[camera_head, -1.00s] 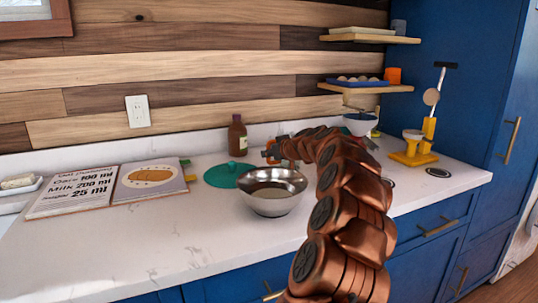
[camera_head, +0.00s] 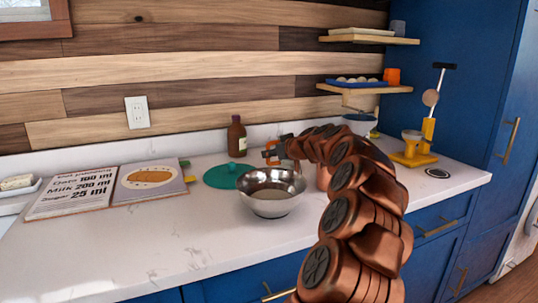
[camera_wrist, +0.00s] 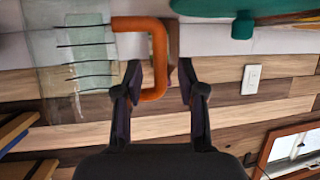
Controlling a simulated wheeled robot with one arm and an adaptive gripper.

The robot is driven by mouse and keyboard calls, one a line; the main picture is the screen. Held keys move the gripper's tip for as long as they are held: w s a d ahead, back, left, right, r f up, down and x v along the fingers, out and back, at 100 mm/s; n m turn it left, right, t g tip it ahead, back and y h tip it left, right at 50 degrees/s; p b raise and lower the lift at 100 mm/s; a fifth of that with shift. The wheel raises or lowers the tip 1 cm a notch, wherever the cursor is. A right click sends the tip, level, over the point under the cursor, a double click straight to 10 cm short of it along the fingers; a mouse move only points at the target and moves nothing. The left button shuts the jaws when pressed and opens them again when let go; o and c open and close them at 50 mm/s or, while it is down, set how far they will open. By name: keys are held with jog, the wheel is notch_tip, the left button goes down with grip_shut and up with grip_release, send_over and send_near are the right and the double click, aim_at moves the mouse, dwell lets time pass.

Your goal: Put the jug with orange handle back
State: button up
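The jug (camera_wrist: 80,70) is clear with black measuring lines and an orange handle (camera_wrist: 157,65). In the wrist view, which is upside down, it is at the upper left. My gripper (camera_wrist: 160,75) is open, its two dark fingers on either side of the handle's upright bar, with a gap visible at the right finger. In the head view the orange handle (camera_head: 271,153) shows behind the steel bowl, at the end of my arm; the jug's clear body is hard to make out there and partly hidden by my arm.
A steel bowl (camera_head: 272,201) stands in front of the handle. A teal round board (camera_head: 222,178) and brown bottle (camera_head: 237,137) are to the left. An open recipe book (camera_head: 108,190) lies further left. Wall shelves (camera_head: 364,89) and a yellow stand (camera_head: 413,159) are at the right.

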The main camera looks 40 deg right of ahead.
jog(key=v, duration=0.9)
jog(key=shift+a, duration=0.1)
dwell(0.4)
